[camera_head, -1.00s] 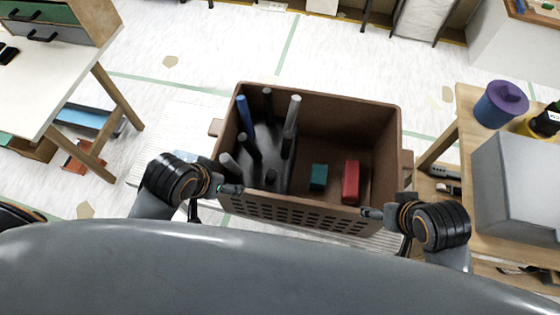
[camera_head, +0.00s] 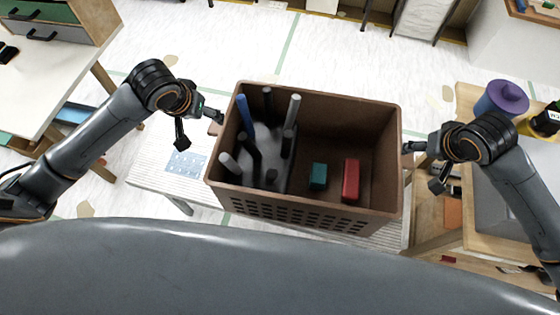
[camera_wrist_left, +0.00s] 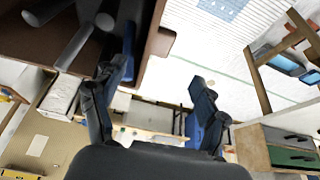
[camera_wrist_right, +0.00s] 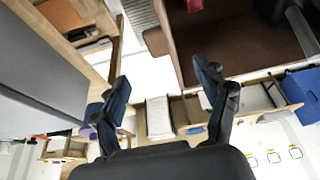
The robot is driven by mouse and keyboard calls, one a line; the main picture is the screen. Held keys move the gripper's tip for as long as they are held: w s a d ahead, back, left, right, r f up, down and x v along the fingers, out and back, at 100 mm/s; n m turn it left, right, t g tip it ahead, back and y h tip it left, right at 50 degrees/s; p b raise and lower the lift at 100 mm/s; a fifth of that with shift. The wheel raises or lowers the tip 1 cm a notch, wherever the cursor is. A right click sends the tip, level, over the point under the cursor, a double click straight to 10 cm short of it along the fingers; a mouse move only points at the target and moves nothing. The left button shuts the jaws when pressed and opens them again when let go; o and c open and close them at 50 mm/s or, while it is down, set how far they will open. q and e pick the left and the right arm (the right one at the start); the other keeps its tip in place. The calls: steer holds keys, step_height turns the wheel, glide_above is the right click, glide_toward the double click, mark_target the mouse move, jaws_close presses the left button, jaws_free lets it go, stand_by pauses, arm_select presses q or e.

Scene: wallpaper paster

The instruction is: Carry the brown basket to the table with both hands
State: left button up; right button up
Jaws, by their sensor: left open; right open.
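The brown basket (camera_head: 300,217) sits upright on a white slatted low table (camera_head: 150,178) in the head view. It holds several rods in a dark holder, a teal block (camera_head: 318,176) and a red block (camera_head: 350,180). A small handle sticks out from each short side. My left gripper (camera_head: 199,124) is open beside the left handle (camera_head: 215,128); in the left wrist view (camera_wrist_left: 163,85) its jaws are empty, one near the basket wall. My right gripper (camera_head: 426,165) is open and empty beside the right handle; in the right wrist view (camera_wrist_right: 162,85) one finger is near the basket.
A white-topped table (camera_head: 40,75) with a drawer unit stands at the left. A wooden table (camera_head: 466,103) with a purple canister (camera_head: 501,99) and a grey box stands close on the right, under my right arm. Open floor (camera_head: 330,60) lies beyond the basket.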

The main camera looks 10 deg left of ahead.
mark_target(217, 126)
arm_select(q)
steer(key=x, duration=1.4)
steer(key=shift+w, duration=0.15)
arm_select(e)
steer(key=x, duration=1.4)
arm_select(q)
jaws_close()
arm_select(e)
jaws_close()
arm_select(q)
steer(key=shift+r, duration=0.15)
arm_select(e)
steer(key=shift+r, duration=0.1)
